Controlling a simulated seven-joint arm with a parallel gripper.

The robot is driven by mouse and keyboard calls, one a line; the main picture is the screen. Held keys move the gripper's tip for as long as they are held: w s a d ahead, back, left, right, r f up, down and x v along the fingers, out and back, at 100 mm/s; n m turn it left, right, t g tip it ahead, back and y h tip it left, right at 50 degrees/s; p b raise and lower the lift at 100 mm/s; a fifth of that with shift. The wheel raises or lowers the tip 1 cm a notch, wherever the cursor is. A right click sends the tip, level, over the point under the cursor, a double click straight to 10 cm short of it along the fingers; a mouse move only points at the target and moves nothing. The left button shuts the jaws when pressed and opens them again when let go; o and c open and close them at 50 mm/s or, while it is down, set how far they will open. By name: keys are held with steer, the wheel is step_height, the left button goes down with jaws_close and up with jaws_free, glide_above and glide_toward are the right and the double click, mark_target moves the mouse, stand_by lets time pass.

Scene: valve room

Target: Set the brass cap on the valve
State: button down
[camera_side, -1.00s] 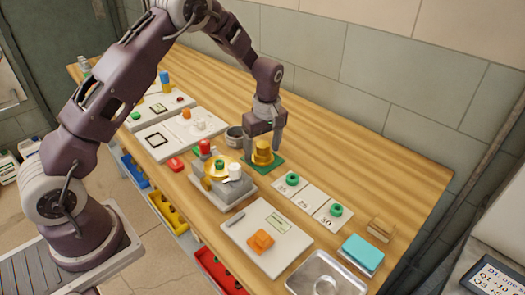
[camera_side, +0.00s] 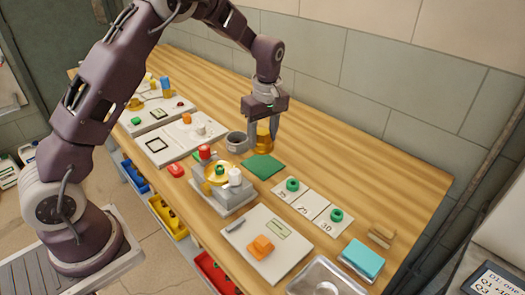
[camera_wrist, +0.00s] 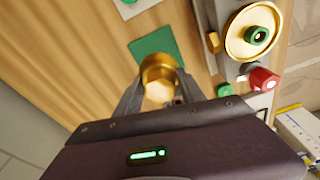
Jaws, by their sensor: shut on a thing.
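The brass cap (camera_side: 263,136) is held between the fingers of my gripper (camera_side: 262,143), which is shut on it. The cap hangs upright, above the green mat (camera_side: 264,167) in the side view. In the wrist view, the cap (camera_wrist: 159,75) sits between the fingertips (camera_wrist: 157,88), and the mat (camera_wrist: 155,47) shows bare behind it. The valve (camera_side: 222,187) is a grey block in front and to the left of the cap, with a brass disc and green centre on top. That disc (camera_wrist: 253,33) is at upper right in the wrist view, apart from the cap.
A grey cup (camera_side: 236,140) is close to my gripper's left. Numbered cards with green rings (camera_side: 314,207) lie right of the mat.

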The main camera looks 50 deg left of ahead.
steer(key=r, duration=0.1)
steer(key=s+r, duration=0.1)
steer(key=r, duration=0.1)
steer(key=s+r, duration=0.1)
steer(key=r, duration=0.1)
steer(key=shift+r, duration=0.15)
steer(key=s+r, duration=0.4)
steer(key=s, duration=0.8)
glide_above(219, 169)
steer(key=shift+w+f, duration=0.1)
steer(key=shift+f, duration=3.3)
steer(key=shift+f, duration=1.1)
steer(key=c, duration=0.6)
jaws_free()
steer(key=shift+r, duration=4)
